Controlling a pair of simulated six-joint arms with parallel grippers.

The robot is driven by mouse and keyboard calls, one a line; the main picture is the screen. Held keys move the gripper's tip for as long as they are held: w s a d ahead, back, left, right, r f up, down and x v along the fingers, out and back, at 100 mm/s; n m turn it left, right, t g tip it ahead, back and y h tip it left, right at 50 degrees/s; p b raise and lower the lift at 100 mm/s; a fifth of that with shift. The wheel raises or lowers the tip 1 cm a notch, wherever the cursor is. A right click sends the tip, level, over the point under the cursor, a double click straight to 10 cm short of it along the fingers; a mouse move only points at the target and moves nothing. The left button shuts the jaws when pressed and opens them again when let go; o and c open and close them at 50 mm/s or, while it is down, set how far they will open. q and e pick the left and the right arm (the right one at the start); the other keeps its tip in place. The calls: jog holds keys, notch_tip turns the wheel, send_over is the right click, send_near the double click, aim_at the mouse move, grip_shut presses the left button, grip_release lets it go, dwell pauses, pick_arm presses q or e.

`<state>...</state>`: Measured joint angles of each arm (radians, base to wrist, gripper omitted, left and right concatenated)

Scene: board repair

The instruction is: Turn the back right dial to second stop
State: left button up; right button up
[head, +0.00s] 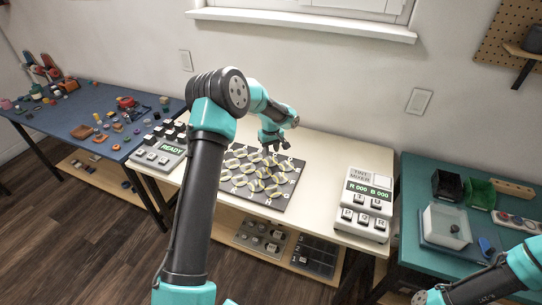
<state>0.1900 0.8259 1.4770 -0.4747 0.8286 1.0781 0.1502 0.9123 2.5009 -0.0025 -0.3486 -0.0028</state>
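A dark board (238,192) carrying several round dials with yellow and pale markings lies on the cream middle table. The back right dial (287,166) is near the board's far right corner; its pointer setting is too small to read. My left gripper (271,146) is over the board's back edge, pointing down, a little left of that dial. Its fingers are small here, and I cannot tell whether they are open or touching a dial. My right gripper (420,297) is low at the bottom right, away from the board; its finger state is unclear.
A blue table (75,113) with small parts is at left; a teal table (415,180) with bins is at right.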

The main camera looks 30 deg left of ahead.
pick_arm(q)
notch_tip(320, 180, up, 12)
dwell(0.4)
dwell(0.3)
